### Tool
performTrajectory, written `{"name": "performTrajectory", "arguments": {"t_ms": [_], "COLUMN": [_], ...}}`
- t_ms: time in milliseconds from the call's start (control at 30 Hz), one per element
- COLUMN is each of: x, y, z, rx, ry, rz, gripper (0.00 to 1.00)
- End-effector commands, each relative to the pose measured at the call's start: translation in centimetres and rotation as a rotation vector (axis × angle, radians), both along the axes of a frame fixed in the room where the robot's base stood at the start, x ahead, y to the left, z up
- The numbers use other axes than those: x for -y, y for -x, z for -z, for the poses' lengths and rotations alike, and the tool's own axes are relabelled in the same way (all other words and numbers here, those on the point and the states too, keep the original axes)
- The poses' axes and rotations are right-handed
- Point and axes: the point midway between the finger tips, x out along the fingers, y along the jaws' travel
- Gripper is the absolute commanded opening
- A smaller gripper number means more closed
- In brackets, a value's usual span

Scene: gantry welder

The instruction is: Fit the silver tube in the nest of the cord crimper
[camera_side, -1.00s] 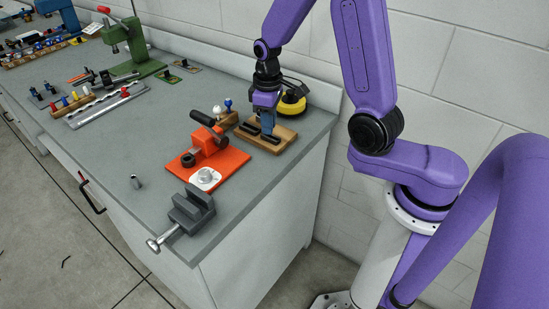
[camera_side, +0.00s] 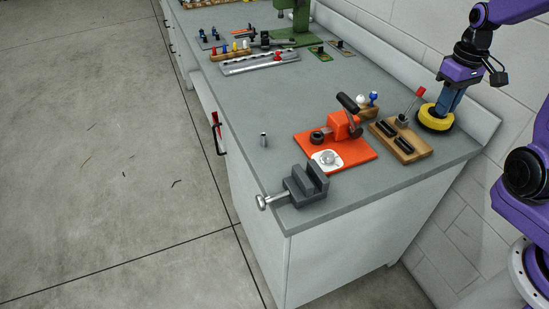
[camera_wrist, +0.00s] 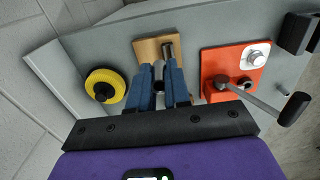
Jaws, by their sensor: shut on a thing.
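A silver tube (camera_side: 263,139) stands upright on the bench, left of the orange lever tool (camera_side: 352,151). This tool has a black-gripped lever, a dark ring and a white plate. A wooden base (camera_side: 412,153) beside it carries dark bars and a red-tipped lever; I cannot tell for certain which of these is the cord crimper. My gripper (camera_side: 442,110) is raised in front of the yellow disc, right of the wooden base. In the wrist view my gripper (camera_wrist: 160,72) is shut on a small dark thing (camera_wrist: 159,86) between its blue fingers, too obscured to name.
The yellow disc (camera_side: 436,118) lies near the back right edge. A grey vise (camera_side: 306,186) sits at the front edge. A small wooden rack (camera_side: 369,111) with white and blue knobs stands behind the orange tool. Bench left of the tube is fairly clear.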

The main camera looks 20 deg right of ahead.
Motion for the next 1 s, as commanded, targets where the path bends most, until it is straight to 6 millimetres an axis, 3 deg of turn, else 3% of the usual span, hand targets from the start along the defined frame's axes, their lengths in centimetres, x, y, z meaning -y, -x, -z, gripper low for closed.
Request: {"name": "performTrajectory", "arguments": {"t_ms": [33, 333, 567, 767, 1000], "x": [0.0, 0.0, -3.4, -8.7, -18.7], "y": [-0.1, 0.0, -2.3, -4.9, -7.0], "z": [-1.4, -6.2, -6.3, -6.5, -6.4], "rx": [0.007, 0.003, -0.003, -0.002, -0.004], "ry": [0.003, 0.001, -0.001, 0.000, 0.000], "rz": [-0.001, -0.001, -0.231, -0.541, -1.051], "gripper": [0.00, 0.00, 0.00, 0.00, 0.00]}}
